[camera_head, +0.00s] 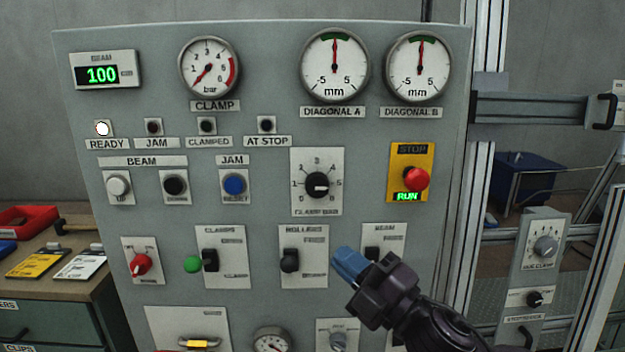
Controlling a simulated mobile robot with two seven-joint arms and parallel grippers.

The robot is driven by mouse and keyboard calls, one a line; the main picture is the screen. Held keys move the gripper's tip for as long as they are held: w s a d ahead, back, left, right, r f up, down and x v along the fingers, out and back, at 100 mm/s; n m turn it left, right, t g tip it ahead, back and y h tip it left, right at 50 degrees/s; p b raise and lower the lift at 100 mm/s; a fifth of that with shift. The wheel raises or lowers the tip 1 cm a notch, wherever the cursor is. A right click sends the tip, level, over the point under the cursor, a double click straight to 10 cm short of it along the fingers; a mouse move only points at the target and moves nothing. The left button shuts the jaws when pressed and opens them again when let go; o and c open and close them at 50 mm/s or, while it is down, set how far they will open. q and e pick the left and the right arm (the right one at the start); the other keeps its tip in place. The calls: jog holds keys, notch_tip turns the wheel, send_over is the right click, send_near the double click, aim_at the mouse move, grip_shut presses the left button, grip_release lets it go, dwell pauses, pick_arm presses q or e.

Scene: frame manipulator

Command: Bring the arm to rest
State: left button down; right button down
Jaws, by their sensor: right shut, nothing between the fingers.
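My right gripper (349,264) comes in from the lower right, with blue fingertips that are shut and empty. It is in front of the grey control panel (275,210), between the rollers switch (290,260) and the beam switch (372,254). I cannot tell if the fingertips touch the panel. The gripper and wrist hide the lower part of the beam switch plate. My left gripper is not in view.
The panel carries a lit READY lamp (103,129), a red stop button (416,179) with RUN lit green, and several gauges and knobs. A workbench (95,280) with a red tray (27,221) stands at left. Metal frame posts (480,200) rise at right.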

jog(key=s+d+f+m+t+h, duration=0.1)
jog(key=d+f+m+h, duration=0.5)
jog(key=f+m, duration=0.35)
jog(key=s+d+f+m+h, duration=0.2)
jog(key=d+f+m+h, duration=0.45)
jog(key=f+m, duration=0.35)
jog(key=s+d+f+m+g+h, duration=0.2)
jog(key=s+d+f, duration=0.2)
jog(key=s+f, duration=0.5)
jog(key=s+d+f+m+g+h+p, duration=0.1)
jog(key=s+d+f+m+g+h, duration=0.1)
jog(key=s+d+f, duration=0.3)
jog(key=s+f+m, duration=0.1)
jog(key=s+f, duration=0.3)
jog(key=s, duration=0.4)
jog(key=shift+d+f+g, duration=0.3)
jog(key=shift+s+m+h, duration=0.1)
jog(key=shift+m+h, duration=0.15)
